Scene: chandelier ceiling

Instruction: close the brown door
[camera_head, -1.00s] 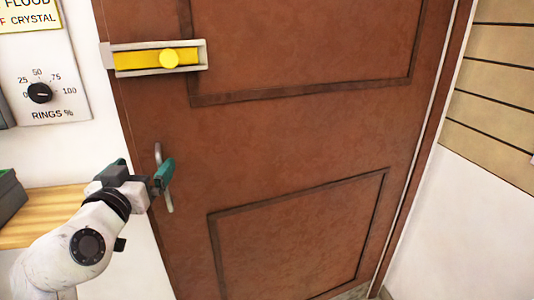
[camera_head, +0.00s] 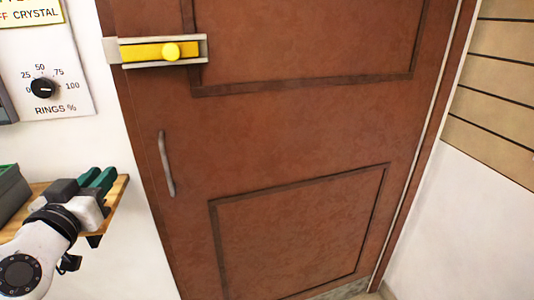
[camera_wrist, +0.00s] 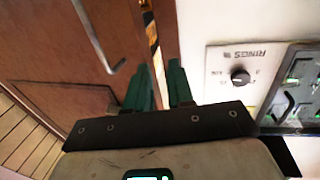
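The brown door (camera_head: 290,130) fills the middle of the head view and looks flush in its frame, with no gap seen at its left edge. The door (camera_wrist: 70,45) and handle (camera_wrist: 98,40) also show there.
A wooden shelf (camera_head: 118,200) with a dark green box (camera_head: 10,190) is at the left. A white panel with a dial (camera_head: 43,88) is on the wall above. A slatted wall (camera_head: 495,95) is at the right. The space before the door is clear.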

